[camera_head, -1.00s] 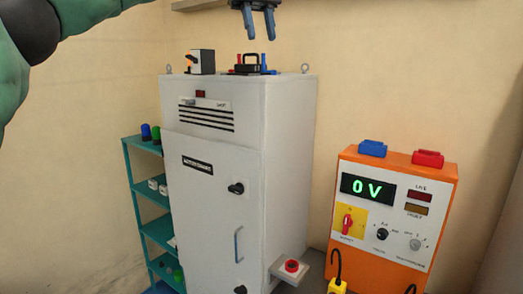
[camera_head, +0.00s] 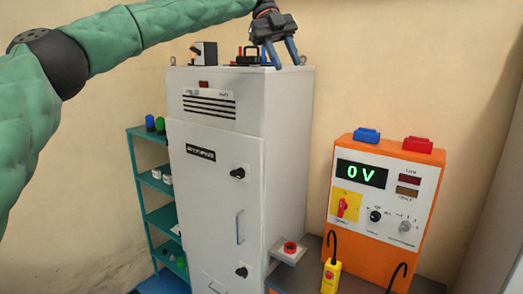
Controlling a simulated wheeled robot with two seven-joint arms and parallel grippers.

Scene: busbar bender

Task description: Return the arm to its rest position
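My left arm (camera_head: 150,27) in its green sleeve comes in from the left and reaches across the top of the view. My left gripper (camera_head: 287,60) hangs in front of the top right of the grey cabinet (camera_head: 216,150), with its two fingers pointing down. The fingers are spread apart and I see nothing between them. My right gripper is not in view.
A black-handled device (camera_head: 248,57) and a switch box (camera_head: 205,53) stand on the cabinet. A teal shelf (camera_head: 160,214) is at the left. An orange unit (camera_head: 379,258) showing 0 V stands at the right. A red button (camera_head: 290,248) sits beside the cabinet.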

